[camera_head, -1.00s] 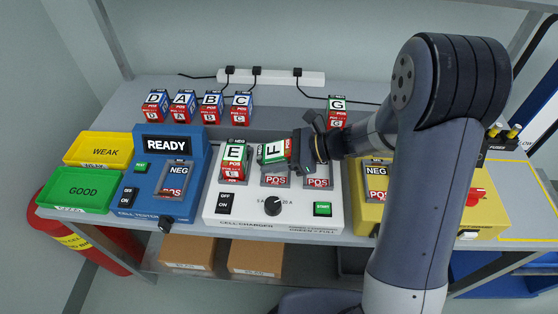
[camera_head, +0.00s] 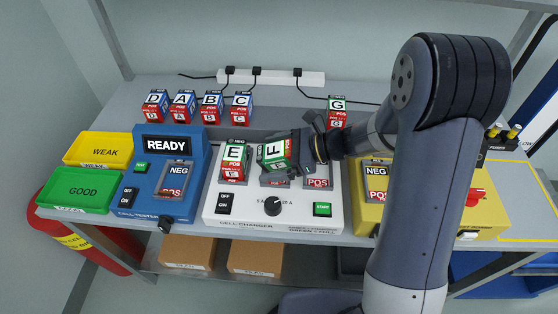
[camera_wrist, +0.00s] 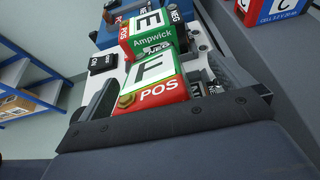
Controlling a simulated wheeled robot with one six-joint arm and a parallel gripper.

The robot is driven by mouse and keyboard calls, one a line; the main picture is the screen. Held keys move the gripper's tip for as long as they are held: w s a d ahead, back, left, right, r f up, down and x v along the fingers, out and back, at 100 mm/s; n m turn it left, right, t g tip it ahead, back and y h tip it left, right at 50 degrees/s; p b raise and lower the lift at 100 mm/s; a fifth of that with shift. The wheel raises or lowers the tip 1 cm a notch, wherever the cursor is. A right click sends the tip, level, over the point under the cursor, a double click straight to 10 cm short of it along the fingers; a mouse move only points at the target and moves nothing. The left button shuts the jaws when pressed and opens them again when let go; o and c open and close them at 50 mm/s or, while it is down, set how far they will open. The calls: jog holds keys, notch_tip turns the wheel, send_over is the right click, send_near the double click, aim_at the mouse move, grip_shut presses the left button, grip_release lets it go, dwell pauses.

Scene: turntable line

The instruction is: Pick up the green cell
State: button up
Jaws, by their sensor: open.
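A green and red cell marked F (camera_head: 273,153) is over the middle bay of the white cell charger (camera_head: 225,212), looking tilted in the head view. My gripper (camera_head: 294,157) is open, with its fingers around or beside this cell. In the wrist view the F cell (camera_wrist: 152,80) lies between the fingers, its red POS end and brass terminal towards me; I cannot tell if they touch it. Another green and red cell, E (camera_head: 234,157), stands in the left charger bay. A third, G (camera_head: 337,110), stands at the back of the bench, partly behind my gripper.
Several blue and red cells, among them C (camera_head: 241,105), stand at the back left. A blue tester (camera_head: 147,199) reads READY. Green (camera_head: 70,205) and yellow (camera_head: 85,164) trays are at left. A yellow fixture (camera_head: 400,215) is right. The right charger bay (camera_head: 317,183) is empty.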

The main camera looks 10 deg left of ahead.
jog(key=shift+s+a+f, duration=0.1)
jog(key=shift+s+f, duration=0.1)
jog(key=shift+s, duration=0.1)
